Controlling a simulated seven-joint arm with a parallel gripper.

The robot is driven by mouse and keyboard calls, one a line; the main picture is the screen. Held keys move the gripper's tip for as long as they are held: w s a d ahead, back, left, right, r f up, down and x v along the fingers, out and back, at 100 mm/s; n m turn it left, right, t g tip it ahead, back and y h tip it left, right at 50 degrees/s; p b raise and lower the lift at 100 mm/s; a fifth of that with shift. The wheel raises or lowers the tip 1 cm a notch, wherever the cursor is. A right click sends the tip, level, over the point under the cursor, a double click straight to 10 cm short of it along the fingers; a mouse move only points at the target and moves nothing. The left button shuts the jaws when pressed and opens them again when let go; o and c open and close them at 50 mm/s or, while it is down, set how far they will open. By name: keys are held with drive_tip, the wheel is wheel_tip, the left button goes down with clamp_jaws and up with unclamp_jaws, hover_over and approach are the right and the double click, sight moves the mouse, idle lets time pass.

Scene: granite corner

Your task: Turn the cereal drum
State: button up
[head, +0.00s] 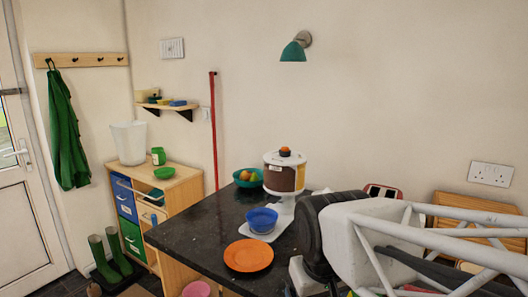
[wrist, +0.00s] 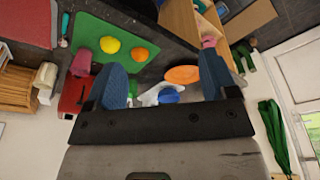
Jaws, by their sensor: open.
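The cereal drum (head: 286,175) is a clear-walled drum of brown cereal with a white top and an orange knob, on a white stand on the dark counter. A blue bowl (head: 262,219) sits on the foot of its stand. In the wrist view, the blue bowl (wrist: 168,96) and part of the white stand show small between my fingers, and the drum is largely hidden or hard to make out. My gripper (wrist: 160,60) is open, its two blue-grey fingers wide apart with nothing between them. It is well away from the drum.
An orange plate (head: 248,255) lies in front of the bowl. A teal fruit bowl (head: 248,178) stands behind left of the drum. My arm covers the counter's right side. The wrist view shows a green mat (wrist: 95,35) with a lemon and an orange. The counter's left part is clear.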

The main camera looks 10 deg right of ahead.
drive_tip(key=w+d+r+n, duration=0.25)
drive_tip(key=w+r, duration=0.25)
drive_tip(key=w, duration=0.7)
drive_tip(key=w+d+r+n+g, duration=0.1)
drive_tip(key=w+r+n, duration=0.35)
drive_tip(key=w, duration=0.75)
drive_tip(key=w+d+r+n, duration=0.2)
drive_tip(key=w+r, duration=0.5)
drive_tip(key=w, duration=0.6)
drive_tip(key=n+g, duration=0.2)
drive_tip(key=n, duration=0.7)
hover_over(284, 147)
wheel_tip(284, 147, down, 4)
drive_tip(key=shift+f, duration=0.2)
drive_tip(key=shift+f, duration=0.1)
drive_tip(key=shift+f, duration=3.8)
drive_tip(key=c, duration=1.3)
